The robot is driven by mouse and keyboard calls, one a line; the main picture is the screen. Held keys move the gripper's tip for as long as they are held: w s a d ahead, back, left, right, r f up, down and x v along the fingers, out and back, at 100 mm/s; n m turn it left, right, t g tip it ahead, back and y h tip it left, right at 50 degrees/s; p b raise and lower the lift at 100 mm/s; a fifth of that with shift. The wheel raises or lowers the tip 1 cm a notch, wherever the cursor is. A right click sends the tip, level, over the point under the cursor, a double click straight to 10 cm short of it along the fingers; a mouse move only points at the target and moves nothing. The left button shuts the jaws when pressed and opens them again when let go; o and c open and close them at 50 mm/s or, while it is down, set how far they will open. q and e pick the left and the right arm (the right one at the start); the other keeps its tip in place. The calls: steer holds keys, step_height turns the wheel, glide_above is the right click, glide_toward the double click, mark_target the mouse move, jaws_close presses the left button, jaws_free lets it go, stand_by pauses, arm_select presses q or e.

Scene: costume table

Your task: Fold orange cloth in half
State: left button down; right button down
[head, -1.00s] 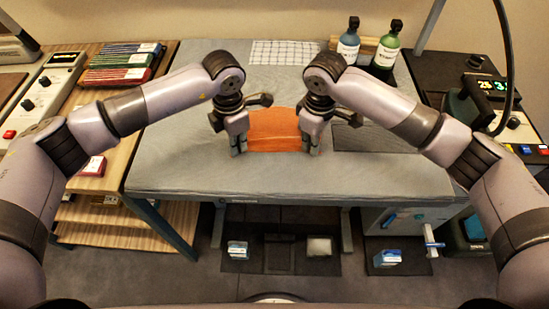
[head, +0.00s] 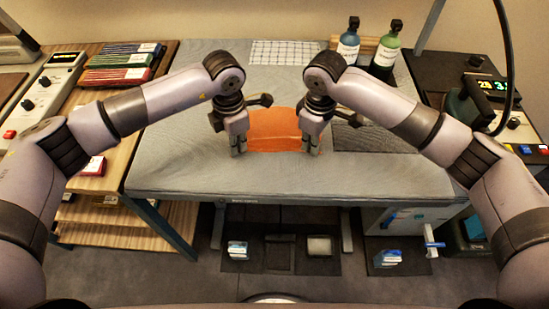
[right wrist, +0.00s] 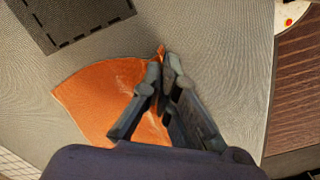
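The orange cloth (head: 274,130) lies on the grey table cover between my two grippers, with its far edge slightly curved. In the right wrist view the cloth (right wrist: 95,98) narrows to a corner between the fingers. My right gripper (head: 312,150) points down at the cloth's near right corner. In its wrist view the fingertips (right wrist: 164,64) are closed together, with a small pinch of cloth sticking out past them. My left gripper (head: 239,150) points down at the near left corner, its fingers close together on the cloth's edge. The gripped left corner is mostly hidden by the fingers.
A dark mat (head: 370,136) lies right of the cloth. A white grid cloth (head: 287,52) is at the back. A blue bottle (head: 348,45) and a green bottle (head: 385,55) stand at the back right. The table's front (head: 275,180) is clear.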

arm_select(q)
steer(key=shift+r, duration=0.1)
arm_select(e)
steer(key=shift+r, duration=0.1)
